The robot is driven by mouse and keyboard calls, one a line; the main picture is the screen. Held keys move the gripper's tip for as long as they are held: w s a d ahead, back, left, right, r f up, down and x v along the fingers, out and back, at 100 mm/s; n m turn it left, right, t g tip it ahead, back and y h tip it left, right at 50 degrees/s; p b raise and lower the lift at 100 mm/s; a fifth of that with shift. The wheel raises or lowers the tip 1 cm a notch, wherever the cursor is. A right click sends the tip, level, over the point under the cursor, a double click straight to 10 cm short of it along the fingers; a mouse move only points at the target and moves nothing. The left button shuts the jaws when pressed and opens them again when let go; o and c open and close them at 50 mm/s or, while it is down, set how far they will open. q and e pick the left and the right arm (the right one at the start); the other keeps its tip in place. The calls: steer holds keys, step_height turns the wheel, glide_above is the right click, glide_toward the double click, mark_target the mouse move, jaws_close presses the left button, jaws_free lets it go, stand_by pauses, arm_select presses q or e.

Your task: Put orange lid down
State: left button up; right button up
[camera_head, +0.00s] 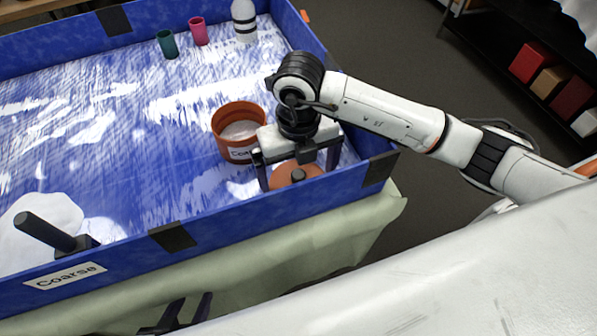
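The orange lid (283,180), a flat disc with a dark knob on top, is low inside the blue tray near its front right corner. My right gripper (298,174) is above it, pointing down, with its fingers wide apart on either side of the lid and the knob between them. Whether the lid rests fully on the tray floor is hard to see. An orange pot (228,117) with a white label and pale contents stands uncovered just left of the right gripper. My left gripper (190,306) shows at the bottom edge, outside the tray, fingers apart and empty.
The blue tray wall (120,258) runs along the front, with a label reading "Coarse". A dark-handled tool (45,232) is at the front left by white material. A teal cup (168,45), a pink cup (199,32) and a white bottle (243,18) stand at the back.

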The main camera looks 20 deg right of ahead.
mark_target(298, 174)
steer(key=shift+r, duration=0.65)
step_height(298, 174, up, 11)
